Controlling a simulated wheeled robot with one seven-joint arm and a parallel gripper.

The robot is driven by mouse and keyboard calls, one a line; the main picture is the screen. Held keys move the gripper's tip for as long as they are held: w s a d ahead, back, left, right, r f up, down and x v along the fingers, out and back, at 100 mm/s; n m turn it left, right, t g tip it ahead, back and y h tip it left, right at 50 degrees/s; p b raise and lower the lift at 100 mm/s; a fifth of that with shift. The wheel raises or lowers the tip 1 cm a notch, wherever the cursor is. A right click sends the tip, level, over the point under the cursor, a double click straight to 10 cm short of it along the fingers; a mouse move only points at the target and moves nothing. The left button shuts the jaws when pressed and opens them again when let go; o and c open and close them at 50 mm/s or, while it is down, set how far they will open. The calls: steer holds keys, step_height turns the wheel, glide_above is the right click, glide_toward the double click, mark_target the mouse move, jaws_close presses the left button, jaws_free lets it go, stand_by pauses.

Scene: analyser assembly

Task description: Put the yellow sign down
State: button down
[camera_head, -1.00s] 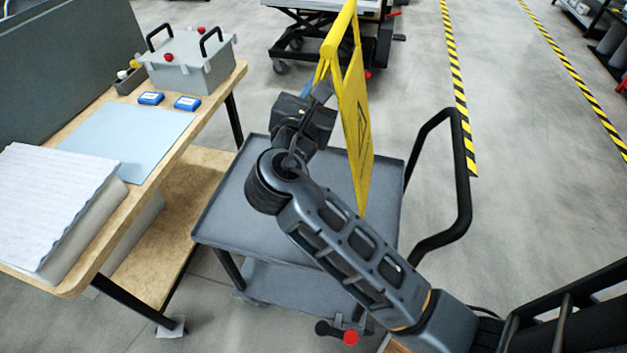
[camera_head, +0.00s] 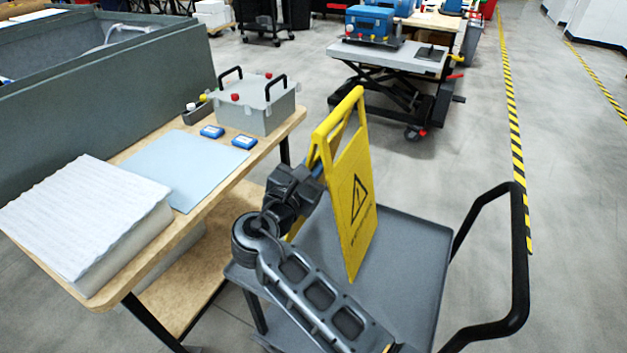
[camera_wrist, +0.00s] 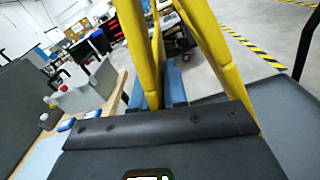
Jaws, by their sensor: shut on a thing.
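The yellow sign (camera_head: 352,205) is a folding floor sign with a black warning triangle on its panel. In the head view it stands upright over the grey cart (camera_head: 405,250). I cannot tell whether its lower edge touches the cart top. My gripper (camera_head: 318,168) is shut on the sign's left side, and the fingertips are partly hidden by the wrist and the sign. In the wrist view the sign's yellow legs (camera_wrist: 205,50) rise close in front of the camera, with blue finger parts (camera_wrist: 172,85) beside them.
A wooden bench (camera_head: 200,235) stands left of the cart with a grey box (camera_head: 255,108), blue items (camera_head: 212,131), a pale mat (camera_head: 180,172) and a white foam block (camera_head: 85,215). The cart's black handle (camera_head: 520,260) is at the right. A lift table (camera_head: 385,58) stands behind.

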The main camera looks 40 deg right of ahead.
steer(key=shift+w+a+f, duration=0.1)
steer(key=shift+f, duration=2)
steer(key=c, duration=1.1)
jaws_free()
steer(key=shift+c, duration=0.2)
steer(key=b+v, duration=0.1)
steer(key=v, duration=1.1)
